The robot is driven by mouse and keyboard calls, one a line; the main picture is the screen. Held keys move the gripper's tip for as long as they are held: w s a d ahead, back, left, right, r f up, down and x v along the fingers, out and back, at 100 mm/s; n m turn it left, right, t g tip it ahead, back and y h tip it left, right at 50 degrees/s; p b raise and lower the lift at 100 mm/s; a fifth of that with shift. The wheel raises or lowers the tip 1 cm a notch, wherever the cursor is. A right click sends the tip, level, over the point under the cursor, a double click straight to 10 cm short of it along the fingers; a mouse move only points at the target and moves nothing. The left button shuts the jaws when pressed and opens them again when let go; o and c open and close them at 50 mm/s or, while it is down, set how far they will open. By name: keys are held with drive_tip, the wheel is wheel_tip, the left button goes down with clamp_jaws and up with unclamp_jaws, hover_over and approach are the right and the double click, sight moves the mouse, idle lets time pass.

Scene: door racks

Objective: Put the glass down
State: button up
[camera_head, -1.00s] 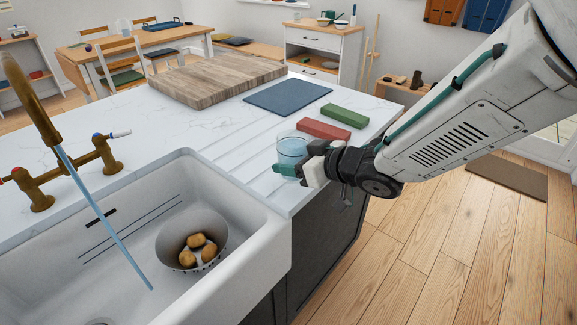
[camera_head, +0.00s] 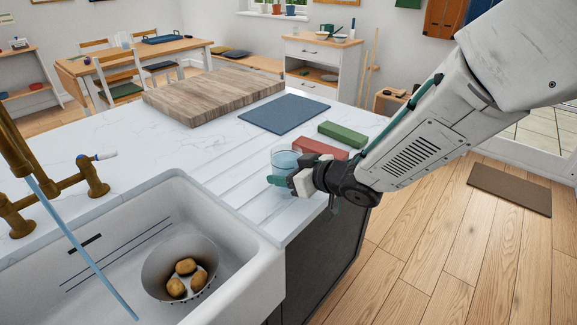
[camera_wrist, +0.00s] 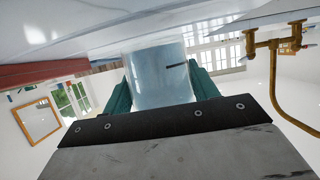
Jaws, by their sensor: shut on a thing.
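The glass (camera_head: 285,158) is clear with bluish water in it. It is at the right part of the white counter, by the drainer grooves near the front edge. My gripper (camera_head: 283,179) is shut on it from the front right, with green fingers on either side. In the wrist view the glass (camera_wrist: 158,78) is between the two green fingers of my gripper (camera_wrist: 160,85). The glass is about upright in the head view. Its base is partly hidden by the gripper, so I cannot tell whether it touches the counter.
A red block (camera_head: 319,149) and a green block (camera_head: 342,134) lie just behind the glass. A blue mat (camera_head: 284,114) and a wooden board (camera_head: 213,95) lie farther back.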

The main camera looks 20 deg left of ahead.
drive_tip(key=shift+a+f, duration=0.1)
drive_tip(key=shift+f, duration=0.5)
drive_tip(key=shift+f, duration=0.15)
drive_tip(key=o, duration=1.1)
drive_tip(key=shift+s+d+r, duration=0.1)
drive_tip(key=shift+d+r, duration=0.1)
drive_tip(key=v, duration=1.1)
drive_tip(key=shift+s+d, duration=0.15)
drive_tip(key=shift+d, duration=0.1)
